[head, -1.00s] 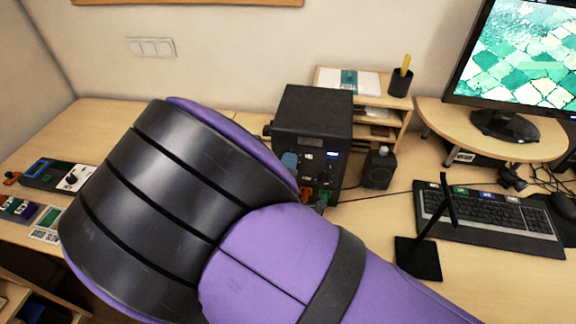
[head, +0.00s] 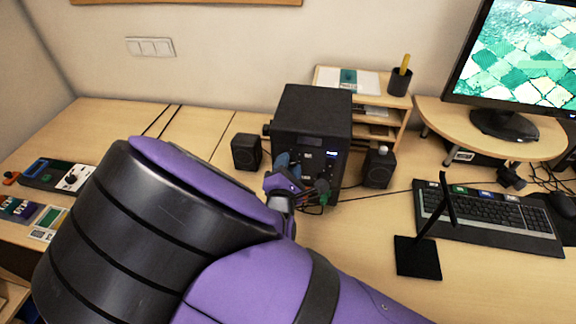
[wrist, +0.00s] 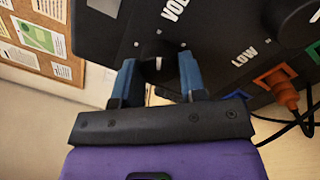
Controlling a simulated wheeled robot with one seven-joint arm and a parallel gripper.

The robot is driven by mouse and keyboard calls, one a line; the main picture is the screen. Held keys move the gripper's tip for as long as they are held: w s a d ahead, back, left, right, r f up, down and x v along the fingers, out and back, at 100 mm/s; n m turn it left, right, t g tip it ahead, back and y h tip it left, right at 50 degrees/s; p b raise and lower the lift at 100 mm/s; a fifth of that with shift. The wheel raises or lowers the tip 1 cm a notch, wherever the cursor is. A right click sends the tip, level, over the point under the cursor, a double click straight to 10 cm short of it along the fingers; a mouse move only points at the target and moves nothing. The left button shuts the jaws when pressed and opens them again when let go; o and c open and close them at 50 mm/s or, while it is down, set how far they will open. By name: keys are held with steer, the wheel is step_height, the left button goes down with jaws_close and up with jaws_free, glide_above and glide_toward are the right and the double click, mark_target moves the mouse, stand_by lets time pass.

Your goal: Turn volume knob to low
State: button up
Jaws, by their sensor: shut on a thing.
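The black speaker box (head: 325,104) stands on the desk in the head view. In the wrist view its dark front panel (wrist: 215,50) shows tilted, with a partly cut-off "VOL" label and a "LOW" label. The round black volume knob (wrist: 157,72) carries a short white mark. My gripper (wrist: 157,66) has its two blue fingers on either side of the knob, shut on it. In the head view my gripper (head: 283,162) is at the box's front, and the knob is hidden there.
An orange plug (wrist: 286,92) and cables sit beside the "LOW" label. Small speakers stand left (head: 246,152) and right (head: 377,168) of the box. A keyboard (head: 490,218) and a black stand (head: 418,258) are to the right.

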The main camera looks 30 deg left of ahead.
steer(key=shift+n, duration=0.5)
steer(key=o, duration=0.9)
